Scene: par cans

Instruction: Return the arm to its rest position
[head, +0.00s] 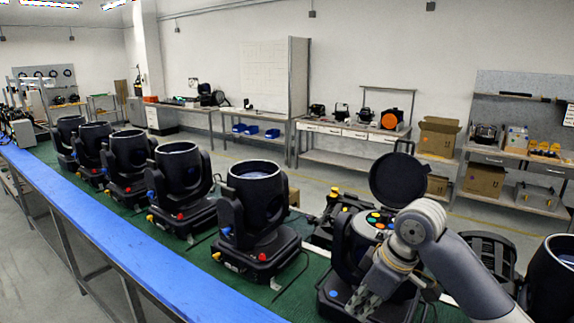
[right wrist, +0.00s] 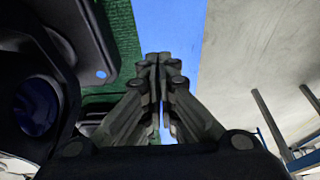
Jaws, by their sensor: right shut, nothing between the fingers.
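My right arm (head: 455,265) comes in from the lower right of the head view. Its right gripper (head: 360,300) points down in front of a black par can (head: 348,245) with an open round lid (head: 398,180) and coloured dots near its top. In the right wrist view the gripper's fingers (right wrist: 158,60) meet and hold nothing. They are above the green and blue bench surface, with a black housing close on the left. My left gripper is not in view.
Several black par cans (head: 258,205) stand in a row on a green mat (head: 290,290) along the bench. A blue strip (head: 120,225) runs along its front edge. Another can (head: 550,285) is at the right edge. Workbenches with boxes (head: 437,135) line the back wall. Floor lies between.

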